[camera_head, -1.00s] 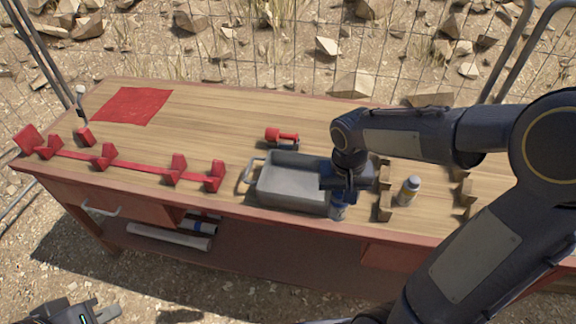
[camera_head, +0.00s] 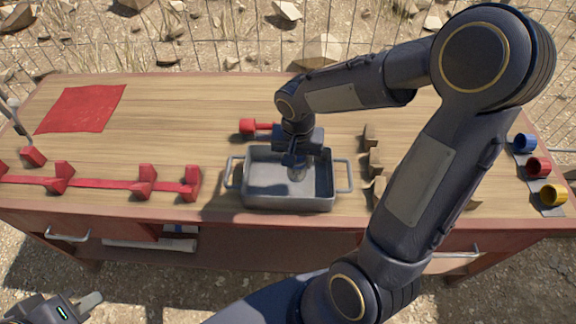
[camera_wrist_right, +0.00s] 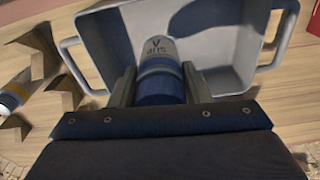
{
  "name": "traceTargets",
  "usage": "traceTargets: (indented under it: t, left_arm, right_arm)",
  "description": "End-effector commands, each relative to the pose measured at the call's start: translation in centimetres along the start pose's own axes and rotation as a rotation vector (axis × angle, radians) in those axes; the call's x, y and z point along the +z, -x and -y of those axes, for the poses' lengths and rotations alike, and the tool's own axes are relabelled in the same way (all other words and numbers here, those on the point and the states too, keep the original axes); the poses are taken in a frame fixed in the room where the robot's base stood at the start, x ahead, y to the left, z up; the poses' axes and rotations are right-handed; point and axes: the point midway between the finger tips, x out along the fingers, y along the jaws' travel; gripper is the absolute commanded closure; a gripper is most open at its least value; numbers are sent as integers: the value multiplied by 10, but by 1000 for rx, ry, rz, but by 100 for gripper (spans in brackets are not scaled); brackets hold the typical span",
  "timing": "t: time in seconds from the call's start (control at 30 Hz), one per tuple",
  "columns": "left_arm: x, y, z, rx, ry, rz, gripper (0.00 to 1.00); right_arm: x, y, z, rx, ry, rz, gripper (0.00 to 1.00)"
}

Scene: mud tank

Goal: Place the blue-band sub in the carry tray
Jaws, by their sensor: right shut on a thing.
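In the head view this gripper (camera_head: 297,165) points down over the grey carry tray (camera_head: 290,204), which has a handle at each end. The sub (camera_head: 297,174) shows within the tray's walls; whether it touches the floor is unclear. The tray's rim also shows in the wrist view (camera_wrist_right: 92,58). My left gripper (camera_head: 75,305) is at the bottom left, off the bench; its opening is unclear.
A red object (camera_head: 248,127) is behind the tray. A red rack (camera_head: 105,183) and red cloth (camera_head: 82,108) lie left. Coloured cups (camera_head: 538,167) stand far right.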

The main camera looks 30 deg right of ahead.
Motion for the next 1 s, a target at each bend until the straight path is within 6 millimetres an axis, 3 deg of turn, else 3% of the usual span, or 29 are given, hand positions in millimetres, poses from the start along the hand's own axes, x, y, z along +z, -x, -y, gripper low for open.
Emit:
traceTargets:
  t: [0.1, 0.33, 0.53, 1.0]
  left_arm:
    - [-1, 1, -1, 0, 0, 0, 100]
    - [-1, 2, -1, 0, 0, 0, 100]
    - [-1, 1, -1, 0, 0, 0, 100]
    - [2, -4, 2, 0, 0, 0, 100]
  right_arm:
    - [-6, -17, 12, 0, 2, 0, 97]
    - [-11, -32, 23, 0, 2, 0, 97]
    - [-9, -59, 23, 0, -1, 0, 97]
    - [-9, -67, 23, -2, 0, -3, 97]
